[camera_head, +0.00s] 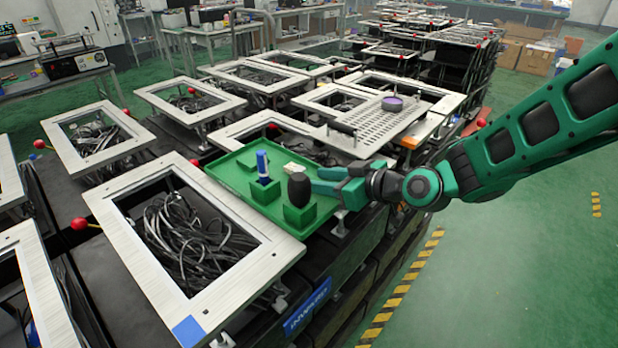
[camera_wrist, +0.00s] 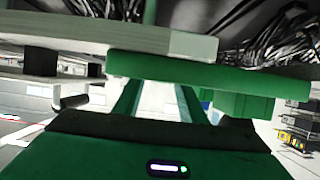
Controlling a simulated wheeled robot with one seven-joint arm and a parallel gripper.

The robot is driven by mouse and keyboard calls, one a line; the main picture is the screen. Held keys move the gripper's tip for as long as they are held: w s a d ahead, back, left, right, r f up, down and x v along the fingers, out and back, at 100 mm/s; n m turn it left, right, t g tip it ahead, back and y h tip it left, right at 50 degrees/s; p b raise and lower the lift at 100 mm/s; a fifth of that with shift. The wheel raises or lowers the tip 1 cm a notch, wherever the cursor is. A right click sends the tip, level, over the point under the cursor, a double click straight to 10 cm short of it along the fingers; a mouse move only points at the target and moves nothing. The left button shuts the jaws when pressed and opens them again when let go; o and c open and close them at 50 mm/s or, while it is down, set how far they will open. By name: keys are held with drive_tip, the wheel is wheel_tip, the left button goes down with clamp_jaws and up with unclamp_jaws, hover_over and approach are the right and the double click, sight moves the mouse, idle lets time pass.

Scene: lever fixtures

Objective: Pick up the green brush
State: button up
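A green tray (camera_head: 232,175) holds several small items. A black rounded item (camera_head: 299,190) stands upright on a green block (camera_head: 299,215). A blue and white upright item (camera_head: 263,165) stands in another green block (camera_head: 265,191). I cannot tell surely which of these is the green brush. My gripper (camera_head: 318,181) is at the tray's right side, just right of the black item. In the wrist view, my two green fingers (camera_wrist: 162,98) are apart with a pale gap between them and nothing visibly held. A green edge crosses in front of them and hides the tray's contents.
A metal frame with black cables (camera_head: 195,235) lies left of the tray. A perforated metal plate (camera_head: 375,122) with a purple round item (camera_head: 392,104) is behind it. Red-knobbed levers stand around the frames. Open green floor (camera_head: 500,270) lies at the right.

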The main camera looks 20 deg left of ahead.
clamp_jaws()
drive_tip(key=shift+r, duration=0.1)
